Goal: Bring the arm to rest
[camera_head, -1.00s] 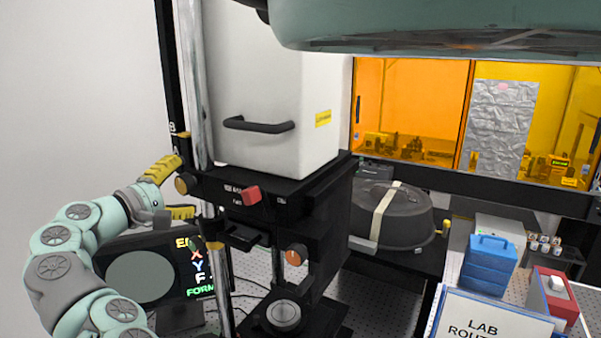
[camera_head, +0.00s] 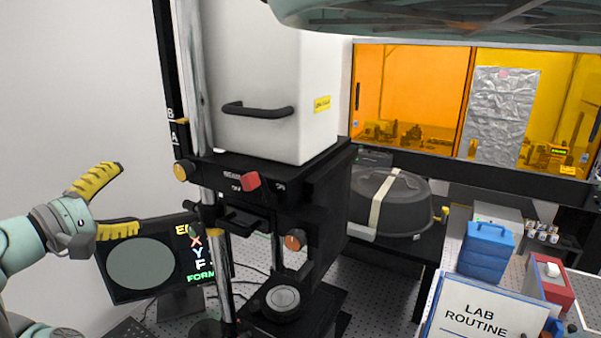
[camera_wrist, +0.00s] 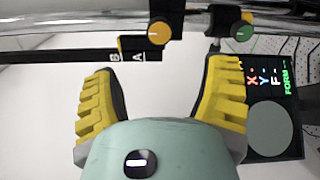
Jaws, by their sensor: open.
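My gripper (camera_head: 112,206) is at the left of the head view, with its yellow ribbed fingers spread apart and nothing between them. It stands in free air left of the interferometer (camera_head: 270,95), a tall white housing on a black stand. In the wrist view my gripper (camera_wrist: 160,100) is also open and empty, with the white wall behind it. The lower finger overlaps the top left of the monitor (camera_head: 140,264) in the head view; I cannot tell how far apart they are. Most of my arm is outside the head view.
A chrome column (camera_head: 190,90) with an orange knob (camera_head: 181,171) stands right of my gripper. A round part (camera_head: 283,299) lies on the lower stage. A dark covered case (camera_head: 400,200), a blue box (camera_head: 487,250) and a lab routine sign (camera_head: 480,318) are at the right.

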